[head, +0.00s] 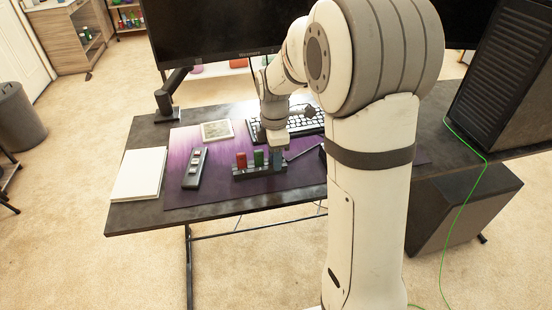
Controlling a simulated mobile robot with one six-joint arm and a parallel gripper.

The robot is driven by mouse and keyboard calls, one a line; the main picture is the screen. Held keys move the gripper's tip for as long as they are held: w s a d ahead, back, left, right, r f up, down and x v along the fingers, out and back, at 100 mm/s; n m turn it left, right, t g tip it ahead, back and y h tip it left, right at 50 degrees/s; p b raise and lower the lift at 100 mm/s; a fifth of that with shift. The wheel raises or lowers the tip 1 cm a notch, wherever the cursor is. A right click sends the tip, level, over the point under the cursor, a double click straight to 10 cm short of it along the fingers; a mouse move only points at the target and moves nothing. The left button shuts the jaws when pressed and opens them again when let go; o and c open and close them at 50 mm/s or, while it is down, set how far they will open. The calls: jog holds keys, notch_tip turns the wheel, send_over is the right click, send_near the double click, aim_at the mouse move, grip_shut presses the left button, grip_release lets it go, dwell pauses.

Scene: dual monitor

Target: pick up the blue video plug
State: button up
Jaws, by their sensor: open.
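The blue video plug (276,158) stands at the right end of a dark holder (259,173) on the purple desk mat. A green plug (259,158) and a red plug (241,160) stand to its left in the same holder. My gripper (277,146) points down over the blue plug, open. The fingers are very small here, and I cannot tell whether they are around the plug or just above it.
A dark remote-like device (195,168) and a white book (138,174) lie to the left. A framed card (217,130) and a keyboard (290,122) lie behind. A monitor (205,25) overhangs the desk's back. My arm hides the desk's right-centre.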

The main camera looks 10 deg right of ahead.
grip_shut()
jog(key=shift+r, duration=0.1)
dwell(0.3)
notch_tip(320, 180, up, 10)
jog(key=shift+p, duration=1.25)
jog(key=shift+r+p, duration=1.9)
jog(key=shift+r, duration=0.35)
